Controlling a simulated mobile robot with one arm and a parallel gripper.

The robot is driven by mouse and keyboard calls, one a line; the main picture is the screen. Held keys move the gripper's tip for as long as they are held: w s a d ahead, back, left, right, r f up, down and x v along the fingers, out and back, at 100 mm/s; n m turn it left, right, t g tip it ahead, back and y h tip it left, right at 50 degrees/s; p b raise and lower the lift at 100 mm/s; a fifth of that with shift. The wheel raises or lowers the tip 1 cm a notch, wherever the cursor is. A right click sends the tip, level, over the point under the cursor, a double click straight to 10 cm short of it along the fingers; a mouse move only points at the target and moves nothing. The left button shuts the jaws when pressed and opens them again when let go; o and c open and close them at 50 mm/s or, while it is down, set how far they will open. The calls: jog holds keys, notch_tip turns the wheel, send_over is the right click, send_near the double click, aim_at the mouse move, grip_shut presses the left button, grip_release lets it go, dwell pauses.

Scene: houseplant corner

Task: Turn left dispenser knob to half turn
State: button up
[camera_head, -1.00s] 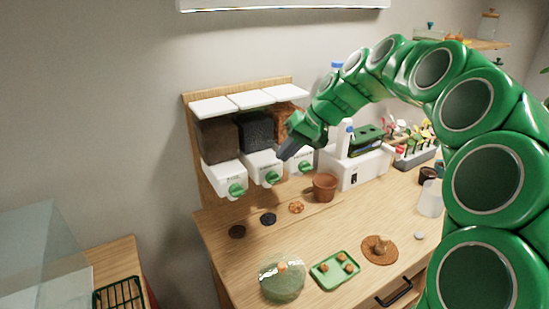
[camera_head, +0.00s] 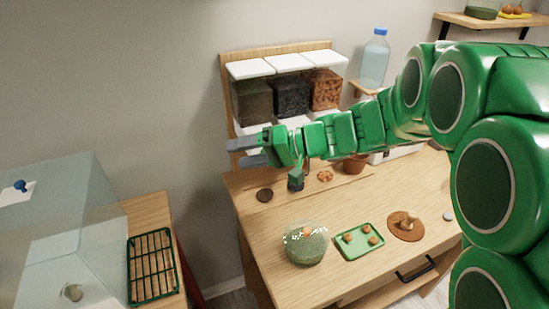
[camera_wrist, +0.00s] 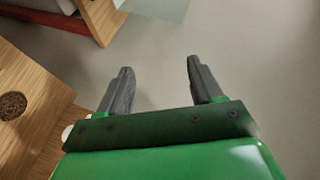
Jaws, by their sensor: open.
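The dispenser stands against the wall on the wooden table, with three bins under white lids. Its left bin (camera_head: 252,102) holds dark brown material, the middle bin (camera_head: 291,96) blackish material and the right bin (camera_head: 326,90) orange-brown chips. The left dispenser knob and the other green knobs are hidden behind my gripper and arm in the head view. My gripper (camera_head: 241,153) is open and empty, pointing left in front of the left dispenser's lower part. In the wrist view my gripper (camera_wrist: 159,66) shows its fingers apart, with only grey floor between them.
The table (camera_head: 285,218) holds a glass dome (camera_head: 306,245), a green tray (camera_head: 360,241) and a terracotta pot (camera_head: 355,165). A glass tank (camera_head: 60,230) and green rack (camera_head: 152,265) stand at left. A bottle (camera_head: 375,60) stands right of the dispenser.

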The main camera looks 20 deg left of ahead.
jog(key=w+d+f+m+t, duration=0.5)
jog(key=w+d+f+t, duration=0.3)
jog(key=w+d+t, duration=0.1)
jog(key=x, duration=0.7)
jog(key=shift+w+a+r+t+y, duration=0.2)
jog(key=shift+w+r+t+y, duration=0.1)
jog(key=shift+y, duration=0.1)
jog(key=c, duration=1)
jog(key=shift+c, duration=0.2)
